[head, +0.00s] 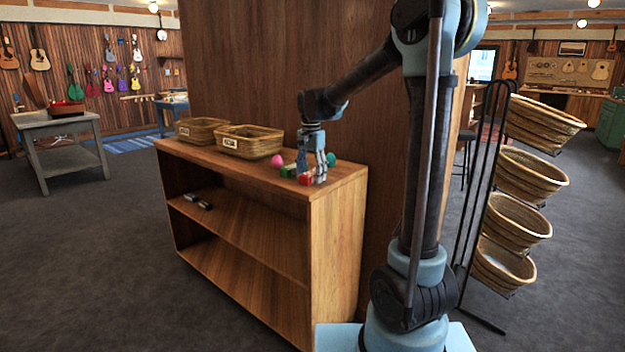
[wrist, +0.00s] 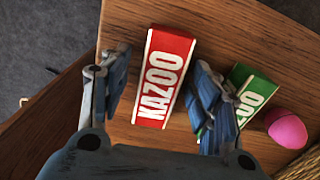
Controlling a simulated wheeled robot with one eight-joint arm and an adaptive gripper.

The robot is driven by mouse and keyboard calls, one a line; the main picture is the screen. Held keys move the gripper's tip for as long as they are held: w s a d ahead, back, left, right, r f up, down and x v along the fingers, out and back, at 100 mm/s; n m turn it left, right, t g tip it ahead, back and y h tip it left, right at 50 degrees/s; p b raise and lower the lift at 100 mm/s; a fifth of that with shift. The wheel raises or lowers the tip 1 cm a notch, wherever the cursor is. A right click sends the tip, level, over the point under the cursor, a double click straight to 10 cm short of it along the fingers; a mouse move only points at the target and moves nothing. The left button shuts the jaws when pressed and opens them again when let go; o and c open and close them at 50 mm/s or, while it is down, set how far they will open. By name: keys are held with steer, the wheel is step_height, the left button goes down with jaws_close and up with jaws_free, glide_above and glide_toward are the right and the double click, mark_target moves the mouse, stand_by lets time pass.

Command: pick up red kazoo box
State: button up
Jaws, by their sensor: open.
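The red kazoo box (wrist: 165,77) lies on the wooden shelf top, with white "KAZOO" lettering facing up in the wrist view. My gripper (wrist: 160,90) is open, with one finger on each side of the red box. The left finger looks apart from the box; the right finger is close to its right side, and I cannot tell whether it touches. In the head view my gripper (head: 312,172) is low over the shelf top, and the red box (head: 306,179) shows partly behind its fingers.
A green kazoo box (wrist: 248,95) lies just right of my right finger, partly hidden by it. A pink egg-shaped object (wrist: 286,128) sits beside it. Two wicker baskets (head: 249,146) (head: 200,131) stand farther left on the shelf unit (head: 262,224). The shelf top's edge is near the red box.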

steer(key=shift+f, duration=0.1)
steer(key=c, duration=1)
